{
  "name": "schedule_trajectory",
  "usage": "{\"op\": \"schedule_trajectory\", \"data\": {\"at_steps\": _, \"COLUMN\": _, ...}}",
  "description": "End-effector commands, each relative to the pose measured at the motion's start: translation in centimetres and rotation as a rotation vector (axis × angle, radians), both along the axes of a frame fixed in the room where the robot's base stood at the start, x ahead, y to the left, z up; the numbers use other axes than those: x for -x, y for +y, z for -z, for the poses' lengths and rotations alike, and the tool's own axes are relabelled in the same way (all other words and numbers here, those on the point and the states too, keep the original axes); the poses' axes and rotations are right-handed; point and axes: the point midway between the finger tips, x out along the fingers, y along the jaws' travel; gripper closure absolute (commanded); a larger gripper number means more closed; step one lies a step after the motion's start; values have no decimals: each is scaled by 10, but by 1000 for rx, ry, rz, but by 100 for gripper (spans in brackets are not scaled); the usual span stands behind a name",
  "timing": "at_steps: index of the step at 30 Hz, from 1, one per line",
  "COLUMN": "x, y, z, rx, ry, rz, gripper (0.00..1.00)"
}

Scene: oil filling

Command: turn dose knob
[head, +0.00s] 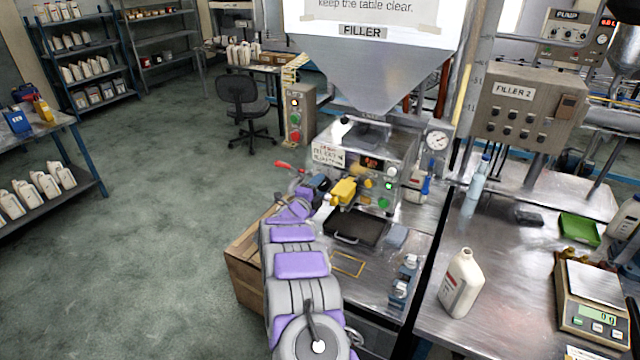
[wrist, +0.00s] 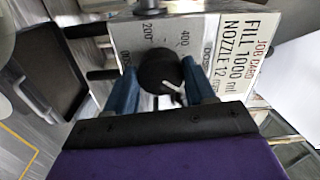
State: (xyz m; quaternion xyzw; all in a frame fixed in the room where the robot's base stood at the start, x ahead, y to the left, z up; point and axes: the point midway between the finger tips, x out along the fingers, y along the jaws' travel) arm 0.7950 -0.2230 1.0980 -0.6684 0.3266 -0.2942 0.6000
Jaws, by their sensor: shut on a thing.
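The black dose knob (wrist: 157,68) sits on the filler's metal front panel in the wrist view, with scale numbers such as 200 and 400 around it. A white pointer mark shows on its lower right side. My gripper (wrist: 160,82) has one blue finger on each side of the knob and is shut on it. In the head view my gripper (head: 321,184) reaches the left part of the filler's front (head: 352,152), and the knob is hidden there. A job card (wrist: 248,48) beside the knob reads "FILL 1000 ml, NOZZLE 12".
A dark tray (head: 356,229) lies below the filler's front. A yellow part (head: 345,191) sticks out just right of my gripper. A white bottle (head: 461,284) and a scale (head: 594,305) stand on the right bench. The floor at left is clear.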

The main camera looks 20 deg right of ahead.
Motion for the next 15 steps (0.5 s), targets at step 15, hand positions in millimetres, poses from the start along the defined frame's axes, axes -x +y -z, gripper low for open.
{"op": "schedule_trajectory", "data": {"at_steps": 15, "x": -1, "y": 5, "z": 6, "rx": 300, "ry": 399, "rz": -13, "gripper": 76}}
